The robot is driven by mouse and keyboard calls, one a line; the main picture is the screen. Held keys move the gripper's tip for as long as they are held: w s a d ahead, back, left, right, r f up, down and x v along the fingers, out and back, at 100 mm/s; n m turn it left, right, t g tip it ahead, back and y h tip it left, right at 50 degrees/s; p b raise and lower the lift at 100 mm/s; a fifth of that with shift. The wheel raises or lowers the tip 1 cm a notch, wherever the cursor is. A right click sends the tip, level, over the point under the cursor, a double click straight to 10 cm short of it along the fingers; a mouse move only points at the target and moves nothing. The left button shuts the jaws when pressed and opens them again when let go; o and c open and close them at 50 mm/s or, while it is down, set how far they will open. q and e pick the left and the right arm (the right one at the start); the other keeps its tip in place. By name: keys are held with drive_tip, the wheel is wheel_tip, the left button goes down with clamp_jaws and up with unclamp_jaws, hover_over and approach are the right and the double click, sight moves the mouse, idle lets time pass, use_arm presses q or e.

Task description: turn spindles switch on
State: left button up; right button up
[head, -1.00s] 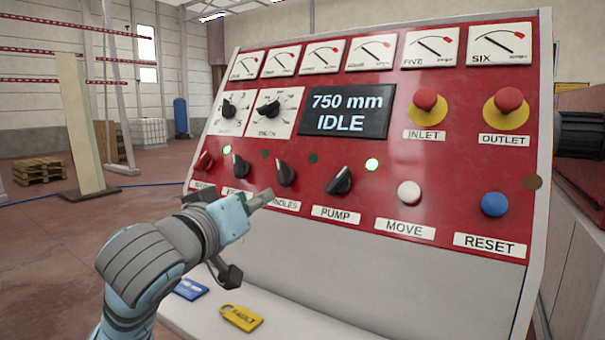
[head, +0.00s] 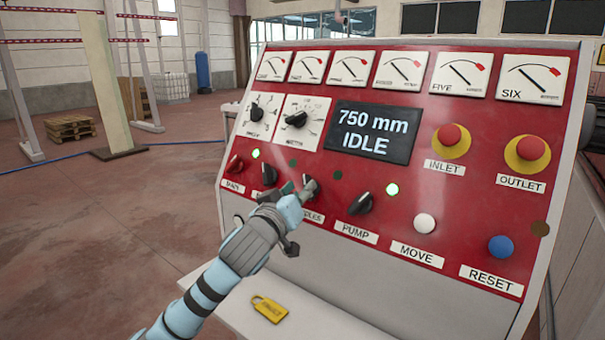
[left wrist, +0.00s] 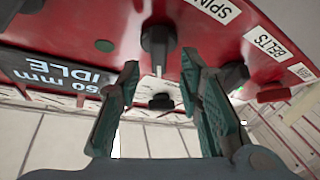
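The spindles switch (head: 311,186) is a black knob on the red sloping panel, between the belts switch (head: 268,174) and the pump switch (head: 360,203). Its label is partly hidden by my left gripper (head: 291,190), which is right at the knob. In the left wrist view, seen upside down, the left gripper (left wrist: 160,76) is open, with the spindles switch (left wrist: 157,45) just beyond and between its fingertips. I see no clear contact. The lamp (head: 336,175) up and right of the knob is dark. My right gripper is not in view.
The display (head: 373,133) reads 750 mm IDLE. The red main switch (head: 235,164) is at the far left of the row. A white move button (head: 425,223), a blue reset button (head: 500,246) and red inlet and outlet buttons are at right.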

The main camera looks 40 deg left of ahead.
use_arm(q)
drive_tip(key=shift+x, duration=1.15)
drive_tip(key=shift+d+f, duration=0.1)
drive_tip(key=shift+d, duration=0.05)
drive_tip(key=shift+s, duration=0.15)
clamp_jaws()
